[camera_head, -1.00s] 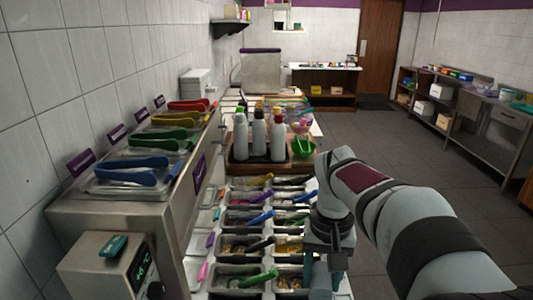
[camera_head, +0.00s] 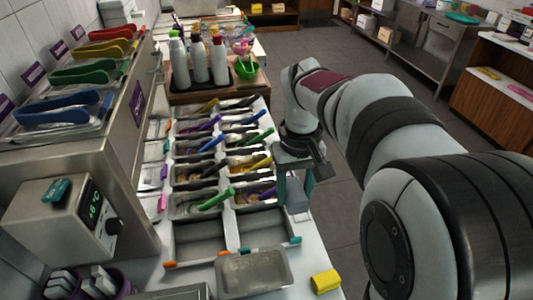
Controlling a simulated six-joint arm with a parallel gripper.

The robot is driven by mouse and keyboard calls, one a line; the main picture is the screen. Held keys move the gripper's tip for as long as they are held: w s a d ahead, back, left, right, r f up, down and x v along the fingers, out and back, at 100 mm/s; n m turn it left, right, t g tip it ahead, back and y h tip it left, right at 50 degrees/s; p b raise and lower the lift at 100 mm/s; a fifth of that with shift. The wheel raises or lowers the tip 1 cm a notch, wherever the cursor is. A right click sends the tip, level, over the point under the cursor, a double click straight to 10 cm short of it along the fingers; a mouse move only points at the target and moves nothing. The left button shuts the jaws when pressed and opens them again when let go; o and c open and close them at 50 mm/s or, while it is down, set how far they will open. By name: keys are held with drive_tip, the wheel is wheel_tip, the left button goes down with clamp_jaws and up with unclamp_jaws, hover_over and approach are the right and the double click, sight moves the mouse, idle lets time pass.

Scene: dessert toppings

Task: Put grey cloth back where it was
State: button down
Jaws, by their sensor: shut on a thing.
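My gripper (camera_head: 296,182) points down over the right edge of the topping counter, beside the rows of topping pans. Its teal fingers are shut on a small grey piece, which appears to be the grey cloth (camera_head: 297,197). The cloth hangs between the fingers, and part of it is hidden by them. I cannot tell how far it is above the counter.
Topping pans with coloured-handled utensils (camera_head: 215,198) fill the counter to the left. Nearer are empty wells, a metal pan (camera_head: 253,273) and a yellow folded item (camera_head: 326,281). Bottles (camera_head: 198,60) stand behind. White counter surface (camera_head: 312,235) is clear below the gripper.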

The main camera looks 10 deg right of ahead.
drive_tip(key=s+d+f, duration=0.4)
drive_tip(key=d+f, duration=0.3)
drive_tip(key=d, duration=0.1)
drive_tip(key=s+d+f, duration=0.5)
drive_tip(key=d+f, duration=0.2)
hover_over(315, 252)
drive_tip(key=f, duration=0.6)
drive_tip(key=shift+s+d+f, duration=0.25)
drive_tip(key=shift+s+d, duration=0.05)
drive_tip(key=shift+s, duration=0.05)
drive_tip(key=shift+w+a+f, duration=0.15)
drive_tip(key=shift+f, duration=0.95)
drive_tip(key=shift+w+a+f, duration=0.1)
drive_tip(key=shift+w+f, duration=0.05)
drive_tip(key=shift+f, duration=0.95)
drive_tip(key=shift+c, duration=1.4)
unclamp_jaws()
drive_tip(key=shift+f, duration=0.15)
